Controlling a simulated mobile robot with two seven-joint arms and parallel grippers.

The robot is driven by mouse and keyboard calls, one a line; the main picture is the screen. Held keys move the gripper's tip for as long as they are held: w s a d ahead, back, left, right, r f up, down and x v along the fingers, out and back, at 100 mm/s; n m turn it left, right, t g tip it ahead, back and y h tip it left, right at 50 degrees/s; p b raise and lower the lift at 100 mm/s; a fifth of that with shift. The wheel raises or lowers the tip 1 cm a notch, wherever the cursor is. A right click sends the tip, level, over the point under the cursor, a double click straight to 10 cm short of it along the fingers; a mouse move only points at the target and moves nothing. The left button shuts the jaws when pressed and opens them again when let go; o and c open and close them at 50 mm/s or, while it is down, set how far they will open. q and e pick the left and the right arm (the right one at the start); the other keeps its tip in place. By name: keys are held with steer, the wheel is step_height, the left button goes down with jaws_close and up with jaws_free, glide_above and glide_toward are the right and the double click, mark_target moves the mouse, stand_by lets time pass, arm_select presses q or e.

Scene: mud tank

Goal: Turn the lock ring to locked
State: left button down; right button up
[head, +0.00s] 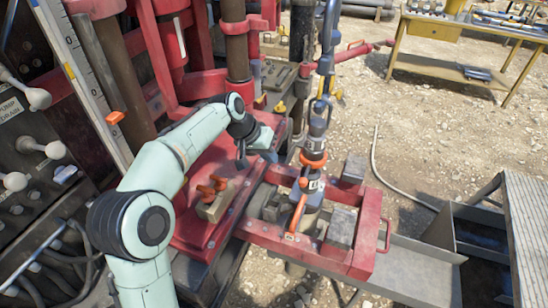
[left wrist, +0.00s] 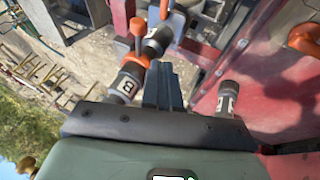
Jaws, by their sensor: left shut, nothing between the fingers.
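An orange ring (head: 313,158) sits around a dark upright tool that hangs over the red frame; I take it for the lock ring. Below it an orange handle (head: 298,212) slants beside a grey body with a white label. In the left wrist view an orange collar (left wrist: 136,60) shows beside a grey cylinder with a black mark (left wrist: 124,87). My left gripper (head: 242,160) is shut and empty, pointing down over the red deck, left of the ring and apart from it. Its dark fingers (left wrist: 164,88) are together in the left wrist view. I cannot read the ring's lock position. My right gripper is not in view.
The red frame (head: 372,230) carries grey blocks (head: 341,227). A control panel (head: 40,150) is at the left, a yellow bench (head: 430,60) at the back right. Open gravel lies between.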

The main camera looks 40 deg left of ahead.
arm_select(q)
steer(key=w+d+f, duration=0.4)
steer(key=d+f, duration=0.1)
steer(key=f, duration=0.3)
steer(key=shift+d, duration=0.15)
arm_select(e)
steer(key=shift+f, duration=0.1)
arm_select(q)
steer(key=shift+w+d+f, duration=0.1)
